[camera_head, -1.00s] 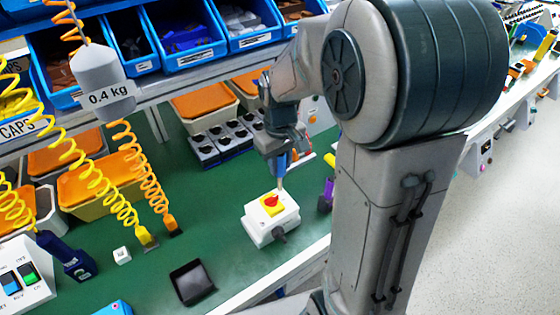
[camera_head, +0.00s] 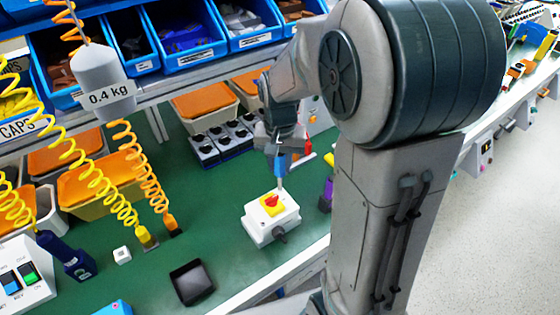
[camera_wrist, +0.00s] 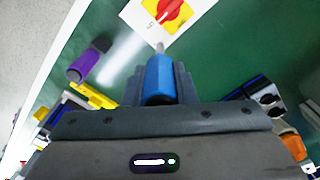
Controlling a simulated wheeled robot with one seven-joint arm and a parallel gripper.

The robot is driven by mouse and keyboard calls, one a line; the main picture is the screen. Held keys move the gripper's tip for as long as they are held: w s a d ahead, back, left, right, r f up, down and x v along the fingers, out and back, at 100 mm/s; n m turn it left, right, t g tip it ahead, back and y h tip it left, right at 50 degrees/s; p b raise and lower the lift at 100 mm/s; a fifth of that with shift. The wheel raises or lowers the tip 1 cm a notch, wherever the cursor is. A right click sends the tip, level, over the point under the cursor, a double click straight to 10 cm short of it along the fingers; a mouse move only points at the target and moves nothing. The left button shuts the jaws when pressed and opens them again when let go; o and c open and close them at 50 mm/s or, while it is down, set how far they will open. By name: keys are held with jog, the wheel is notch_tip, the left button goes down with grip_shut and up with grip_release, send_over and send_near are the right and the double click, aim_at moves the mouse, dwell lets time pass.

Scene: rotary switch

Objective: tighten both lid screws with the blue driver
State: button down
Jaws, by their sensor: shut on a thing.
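The rotary switch box (camera_head: 258,232) is white with a yellow plate and a red knob (camera_head: 270,201), and stands on the green bench mat. In the wrist view the box (camera_wrist: 145,18) shows at the top, cut by the frame edge, with the red knob (camera_wrist: 168,8). My gripper (camera_head: 281,152) is shut on the blue driver (camera_head: 280,166), which points down above the box's far right part. In the wrist view the blue driver (camera_wrist: 160,78) sits between the fingers, its tip towards the box's edge. Whether the tip touches a lid screw I cannot tell.
A purple-handled tool (camera_head: 327,194) stands right of the box near the bench edge. Coiled cords hang at left.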

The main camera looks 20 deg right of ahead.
jog(key=m, duration=0.5)
jog(key=shift+m, duration=0.3)
jog(key=shift+f+m, duration=0.1)
jog(key=shift+m, duration=1.1)
jog(key=m+p, duration=0.1)
jog(key=m, duration=0.3)
jog(key=shift+r+p, duration=2.45)
jog(key=shift+r, duration=0.6)
jog(key=shift+w, duration=0.1)
